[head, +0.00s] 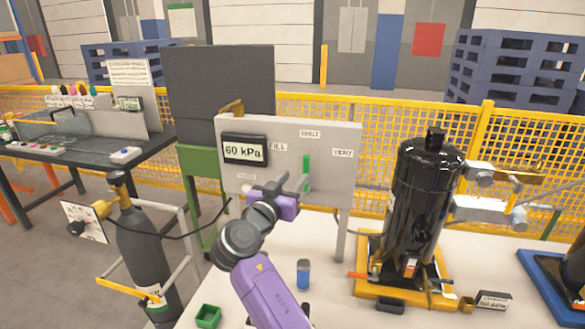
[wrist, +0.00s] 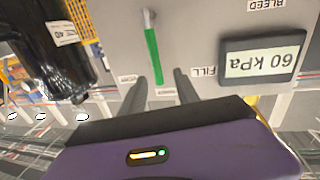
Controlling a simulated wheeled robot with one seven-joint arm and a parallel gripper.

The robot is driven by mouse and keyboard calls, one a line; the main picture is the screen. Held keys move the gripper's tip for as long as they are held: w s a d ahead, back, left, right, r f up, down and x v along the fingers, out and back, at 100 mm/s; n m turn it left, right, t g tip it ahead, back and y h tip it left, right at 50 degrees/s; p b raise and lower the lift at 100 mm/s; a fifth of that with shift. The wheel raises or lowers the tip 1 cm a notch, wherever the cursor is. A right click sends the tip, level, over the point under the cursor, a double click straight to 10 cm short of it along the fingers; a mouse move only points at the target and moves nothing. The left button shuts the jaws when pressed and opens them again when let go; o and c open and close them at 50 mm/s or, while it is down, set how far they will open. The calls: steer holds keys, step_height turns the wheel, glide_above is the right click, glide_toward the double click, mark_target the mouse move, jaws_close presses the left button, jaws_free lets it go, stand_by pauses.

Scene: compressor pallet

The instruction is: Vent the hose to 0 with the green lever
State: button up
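The green lever (head: 306,172) stands roughly upright on the grey panel (head: 333,133), between the FILL and VENT labels. In the wrist view, which is upside down, the green lever (wrist: 152,55) hangs from a metal pivot. My gripper (head: 292,181) is in front of the panel, beside the lever. In the wrist view my gripper (wrist: 162,85) has its two dark fingers apart, with the lever's free end between them in the picture. I cannot tell whether either finger touches it. The display (head: 245,150) reads 60 kPa; it also shows in the wrist view (wrist: 262,57).
A black compressor (head: 420,205) stands on a yellow-edged base to the right. A blue-capped vial (head: 303,274) and a green box (head: 208,316) are on the white table. A dark cylinder (head: 146,250) with a gauge and hose stands left. A yellow fence (head: 385,120) runs behind.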

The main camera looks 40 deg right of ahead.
mark_target(305, 170)
steer(key=shift+m, duration=0.3)
steer(key=shift+s+p+x, duration=0.2)
steer(key=shift+p+x, duration=0.7)
steer(key=shift+x, duration=3)
steer(key=shift+d+f, duration=0.1)
steer(key=shift+f, duration=0.05)
jaws_close()
